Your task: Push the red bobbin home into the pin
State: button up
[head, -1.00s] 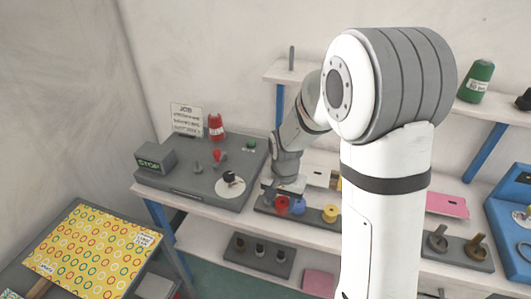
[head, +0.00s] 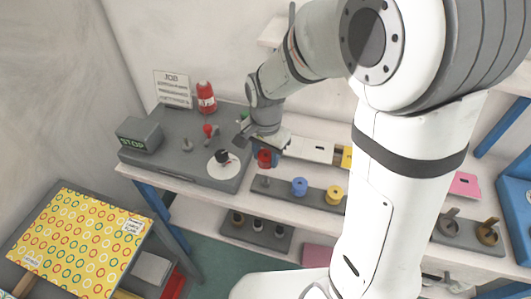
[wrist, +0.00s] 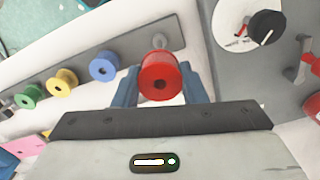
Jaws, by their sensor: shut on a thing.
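My gripper (wrist: 160,88) is shut on the red bobbin (wrist: 158,75), with a blue finger on either side of it. In the head view the red bobbin (head: 264,158) hangs below the gripper, above the left end of the bobbin rack and clear of it. A bare grey pin (head: 266,181) stands at that end of the rack, and its tip also shows in the wrist view (wrist: 158,41). The grey machine (head: 165,163) to the left carries another short grey pin (head: 187,145). The bobbin is on neither pin.
Blue (head: 299,187) and yellow (head: 334,195) bobbins stand on the rack. The machine top holds a white disc with a black knob (head: 222,157), a red-topped lever (head: 208,131) and a red thread spool (head: 206,98). A STOP box (head: 140,134) stands at its left.

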aim_at(266, 176)
jog(key=shift+f+b, duration=1.75)
jog(key=shift+f, duration=0.65)
jog(key=shift+f+b, duration=1.6)
jog(key=shift+f, duration=0.35)
jog(key=o, duration=1.1)
jog(key=shift+o, duration=0.2)
notch_tip(266, 176, up, 8)
jog(key=shift+f, duration=0.1)
